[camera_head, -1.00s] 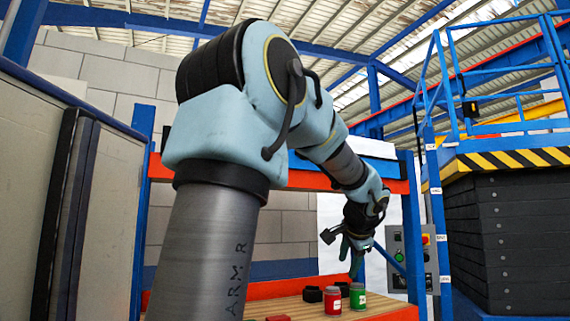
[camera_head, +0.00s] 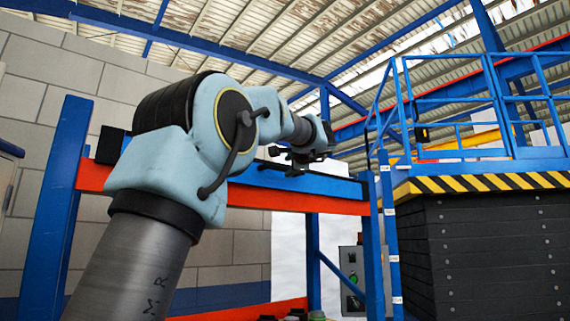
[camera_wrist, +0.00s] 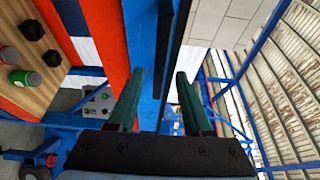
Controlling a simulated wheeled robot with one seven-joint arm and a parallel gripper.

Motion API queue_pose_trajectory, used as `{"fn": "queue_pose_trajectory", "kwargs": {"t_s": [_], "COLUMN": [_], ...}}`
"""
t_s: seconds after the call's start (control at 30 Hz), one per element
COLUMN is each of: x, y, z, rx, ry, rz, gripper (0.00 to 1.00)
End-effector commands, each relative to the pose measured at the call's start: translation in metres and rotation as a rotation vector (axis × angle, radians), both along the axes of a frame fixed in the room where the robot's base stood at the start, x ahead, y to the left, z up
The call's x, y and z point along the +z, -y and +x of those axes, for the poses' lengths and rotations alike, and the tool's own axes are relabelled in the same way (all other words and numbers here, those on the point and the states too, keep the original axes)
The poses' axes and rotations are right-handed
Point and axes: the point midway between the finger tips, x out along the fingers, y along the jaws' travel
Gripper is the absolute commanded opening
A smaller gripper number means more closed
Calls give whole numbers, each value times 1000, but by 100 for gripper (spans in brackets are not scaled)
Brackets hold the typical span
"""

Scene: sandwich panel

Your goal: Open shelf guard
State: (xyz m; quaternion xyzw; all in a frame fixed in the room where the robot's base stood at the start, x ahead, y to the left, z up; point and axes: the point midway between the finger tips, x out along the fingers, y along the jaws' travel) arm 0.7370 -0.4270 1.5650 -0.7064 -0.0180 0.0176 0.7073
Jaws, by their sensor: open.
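The shelf guard appears to be the blue panel (camera_head: 300,181) along the orange front beam of the shelf, with a dark strip along its top. In the wrist view a long blue panel (camera_wrist: 146,45) runs away from the camera, between and beyond the fingertips. My gripper (camera_head: 290,158) is by the upper edge of this panel in the head view; I cannot tell whether it touches. In the wrist view my gripper (camera_wrist: 160,73) is open, its green fingers apart with nothing visibly clamped. The panel's left part is hidden behind my arm.
The orange beam (camera_head: 330,204) and blue post (camera_head: 375,265) frame the shelf. Red and green jars (camera_wrist: 24,77) stand on its wooden board (camera_wrist: 62,38). A control box (camera_head: 351,278) is behind. A blue-railed platform with a striped edge (camera_head: 490,183) stands at right.

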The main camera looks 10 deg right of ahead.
Motion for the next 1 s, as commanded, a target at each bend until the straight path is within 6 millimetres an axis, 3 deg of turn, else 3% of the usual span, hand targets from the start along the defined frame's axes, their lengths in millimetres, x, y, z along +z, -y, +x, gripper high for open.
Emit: {"fn": "queue_pose_trajectory", "kwargs": {"t_s": [0.1, 0.27, 0.63, 1.0], "x": [3, 1, 0, 0], "y": [-1, -2, -2, -2], "z": [19, 34, 38, 37], "rx": [2, 1, -1, -1], "ry": [-1, -1, 0, -1], "rz": [0, -1, -1, -1], "gripper": [50, 50, 49, 7]}}
